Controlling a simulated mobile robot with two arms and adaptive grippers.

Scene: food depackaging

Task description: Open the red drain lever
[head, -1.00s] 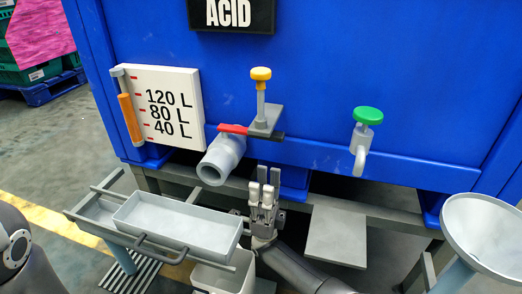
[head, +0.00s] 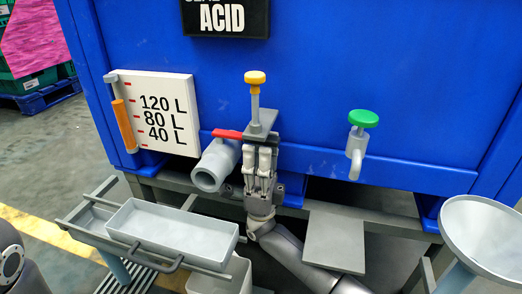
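The red drain lever (head: 229,134) is a short flat bar. It lies roughly level above the grey drain pipe (head: 213,167), on the front of the blue tank (head: 330,90). Its right end meets a grey block under a yellow-capped stem. My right gripper (head: 261,152) points up just right of the pipe. Its fingers are straight with gaps between them, and nothing shows between them. The fingertips are close to the lever's right end and the block; I cannot tell whether they touch. My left gripper is out of view.
A grey tray (head: 171,240) sits at the lower left, below the pipe. A green-knobbed tap (head: 361,135) is on the right of the tank. A level gauge (head: 122,124) is on the left. A grey funnel (head: 485,240) stands at the lower right.

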